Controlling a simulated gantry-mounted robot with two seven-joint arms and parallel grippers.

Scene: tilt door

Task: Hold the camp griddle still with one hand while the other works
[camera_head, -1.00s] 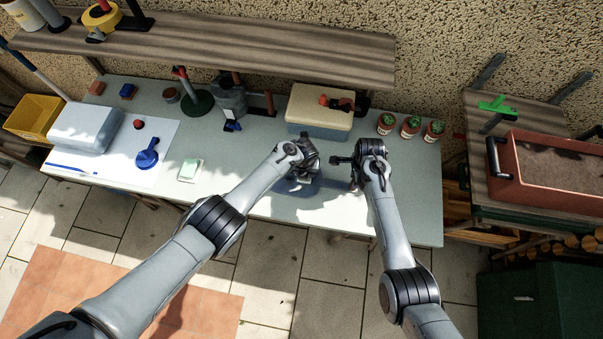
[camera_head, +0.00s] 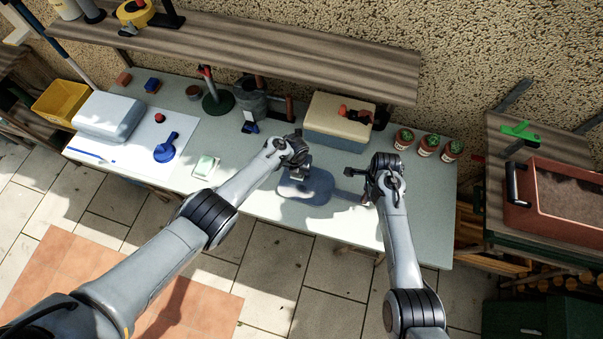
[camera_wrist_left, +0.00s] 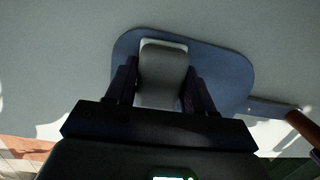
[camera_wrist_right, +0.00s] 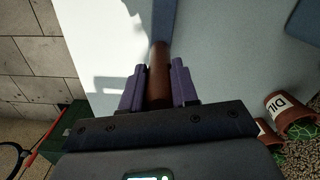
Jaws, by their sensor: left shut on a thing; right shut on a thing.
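The camp griddle (camera_head: 312,187) is a flat blue-grey plate lying on the workbench, its handle pointing right. Its brown grip (camera_wrist_right: 160,65) is between the fingers of my right gripper (camera_head: 360,184) in the right wrist view, and the gripper is shut on it. My left gripper (camera_head: 302,166) is shut on a grey rounded block (camera_wrist_left: 163,68) with a pale edge, over the griddle's far part. In the left wrist view the griddle (camera_wrist_left: 228,75) spreads behind the block. Whether the block touches the plate cannot be told.
A green-and-white sponge (camera_head: 206,168) lies left of the griddle on the workbench (camera_head: 240,215). A cream-topped box (camera_head: 340,115) stands behind, with labelled pots (camera_head: 428,145) at right. A grey-blue case (camera_head: 108,117) and a blue tool (camera_head: 166,150) are at left. A shelf (camera_head: 240,55) overhangs the back.

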